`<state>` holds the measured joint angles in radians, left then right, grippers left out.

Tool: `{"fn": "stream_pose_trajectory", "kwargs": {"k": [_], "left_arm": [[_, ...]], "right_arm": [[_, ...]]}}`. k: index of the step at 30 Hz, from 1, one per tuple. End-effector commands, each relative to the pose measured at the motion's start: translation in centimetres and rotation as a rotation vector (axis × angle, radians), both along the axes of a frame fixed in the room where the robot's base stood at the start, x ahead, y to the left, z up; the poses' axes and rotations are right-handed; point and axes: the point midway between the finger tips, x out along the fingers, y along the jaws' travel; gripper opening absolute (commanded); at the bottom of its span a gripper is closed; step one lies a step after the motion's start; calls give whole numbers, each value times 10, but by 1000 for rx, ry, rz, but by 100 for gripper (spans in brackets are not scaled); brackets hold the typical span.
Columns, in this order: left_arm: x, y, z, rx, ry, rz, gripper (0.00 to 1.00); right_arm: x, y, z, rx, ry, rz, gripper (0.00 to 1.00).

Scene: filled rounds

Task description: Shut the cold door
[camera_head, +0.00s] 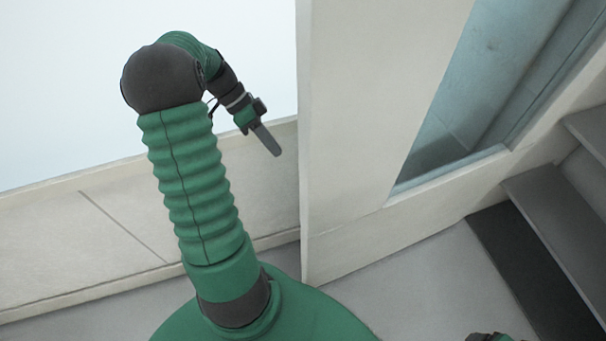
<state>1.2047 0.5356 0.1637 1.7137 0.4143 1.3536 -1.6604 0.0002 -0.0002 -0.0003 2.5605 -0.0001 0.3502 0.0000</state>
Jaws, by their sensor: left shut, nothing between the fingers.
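A pale door panel (350,130) stands upright right of the middle, its near vertical edge facing me. A tall glass pane (470,85) is set into the pale surface to its right. I cannot tell how far the door stands open; no handle shows. My left gripper (268,143) is shut and empty, its fingers pointing down and right. In the picture it is just left of the door's edge, with a gap between; the depth is unclear. My right gripper is not seen; only a small dark and green bit of my own body shows at the bottom edge.
A low pale wall (70,250) runs along the left under a bright blank area. Grey steps (560,215) rise at the right, with a dark strip (510,260) at their foot. The grey floor (410,275) in front of the door is clear.

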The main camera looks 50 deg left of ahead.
Motion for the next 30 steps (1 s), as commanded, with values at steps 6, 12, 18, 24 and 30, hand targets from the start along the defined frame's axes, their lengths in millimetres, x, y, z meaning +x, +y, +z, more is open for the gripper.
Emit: {"fn": "stream_pose_trajectory", "kwargs": {"k": [6, 12, 18, 24, 30], "left_arm": [[14, -28, -37, -6, 5, -4, 0], [21, -54, -68, -3, 7, -3, 0], [9, -82, -66, 1, 4, -3, 0], [9, -87, -69, 1, 5, -1, 0], [9, -86, -69, 0, 6, -1, 0]], "right_arm": [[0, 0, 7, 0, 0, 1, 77], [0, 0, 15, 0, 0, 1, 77], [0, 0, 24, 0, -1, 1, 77], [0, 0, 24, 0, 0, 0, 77], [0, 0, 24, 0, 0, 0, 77]]}}
